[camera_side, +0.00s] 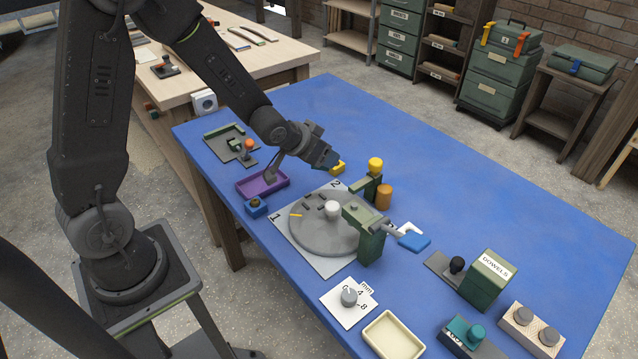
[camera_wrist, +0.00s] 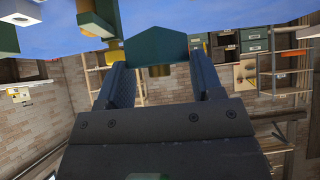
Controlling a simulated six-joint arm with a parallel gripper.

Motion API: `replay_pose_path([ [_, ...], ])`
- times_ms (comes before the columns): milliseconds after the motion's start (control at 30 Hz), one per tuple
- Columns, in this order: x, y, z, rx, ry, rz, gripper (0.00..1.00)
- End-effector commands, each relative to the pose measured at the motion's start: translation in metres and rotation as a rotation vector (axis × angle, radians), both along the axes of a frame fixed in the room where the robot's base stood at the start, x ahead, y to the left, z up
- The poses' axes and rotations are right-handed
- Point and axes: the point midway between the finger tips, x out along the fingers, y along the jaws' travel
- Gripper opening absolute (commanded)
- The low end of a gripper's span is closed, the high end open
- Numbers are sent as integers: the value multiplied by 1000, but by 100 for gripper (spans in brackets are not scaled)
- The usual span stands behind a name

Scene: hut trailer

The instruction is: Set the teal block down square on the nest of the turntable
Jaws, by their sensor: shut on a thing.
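My gripper (camera_side: 321,156) is shut on the teal block (camera_wrist: 155,46), which shows between the two fingers in the wrist view. In the side view the block (camera_side: 331,160) looks small and dark at the fingertips, above the back of the table. The turntable (camera_side: 318,238) is a grey disc on a light plate marked 1 and 2, nearer the camera than my gripper. It bears a white knob (camera_side: 333,209), a yellow mark and low dark pieces (camera_side: 313,201) that may be the nest. The block appears apart from the turntable.
Green posts (camera_side: 371,243) with a yellow ball (camera_side: 375,165) and an orange cylinder (camera_side: 384,197) stand at the disc's right. A purple tray (camera_side: 281,189) lies left of my gripper. A blue-handled clamp (camera_side: 413,242) sits right. The table's back right is clear.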

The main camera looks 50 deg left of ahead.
Motion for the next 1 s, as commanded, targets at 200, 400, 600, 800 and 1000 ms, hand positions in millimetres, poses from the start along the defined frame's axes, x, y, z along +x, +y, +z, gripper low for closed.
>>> replay_pose_path([
  [200, -21, -16, -8, -10, 13, -65, 34],
  [400, -48, -18, -42, -16, 18, -72, 34],
  [600, -40, -12, -52, -5, 9, -59, 34],
  [800, 22, 4, -51, -2, 9, -20, 34],
  [1000, 92, 24, -44, -1, 11, 37, 34],
])
